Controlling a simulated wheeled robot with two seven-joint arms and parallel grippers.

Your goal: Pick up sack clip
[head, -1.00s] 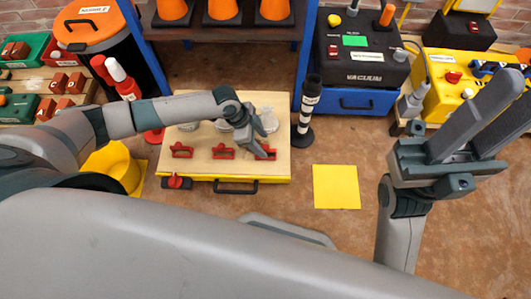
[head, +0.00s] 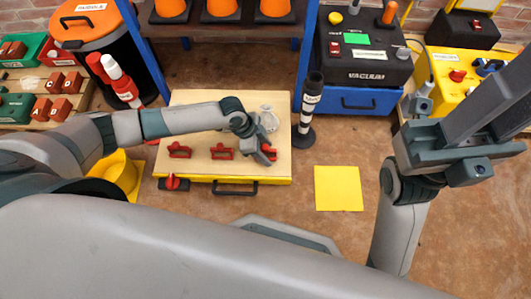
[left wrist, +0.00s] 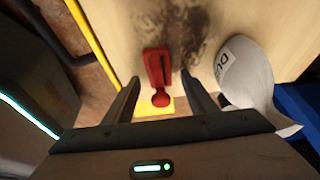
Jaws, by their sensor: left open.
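Three red sack clips lie in a row on a pale wooden board (head: 200,166): a left clip (head: 179,151), a middle clip (head: 221,151) and a right clip (head: 270,149). My left gripper (head: 266,154) is low over the right clip and partly hides it. In the left wrist view a red clip with a round knob (left wrist: 157,68) shows between the two open fingers of my left gripper (left wrist: 160,78). I cannot tell whether they touch it. My right gripper (head: 500,95) is raised at the right, empty, its two fingers apart.
A white labelled sack (left wrist: 245,72) stands close beside the fingers in the left wrist view. A black-and-white post (head: 308,108) stands just right of the board. A blue-based vacuum unit (head: 362,75) is behind it. A yellow floor square (head: 337,188) lies on open floor.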

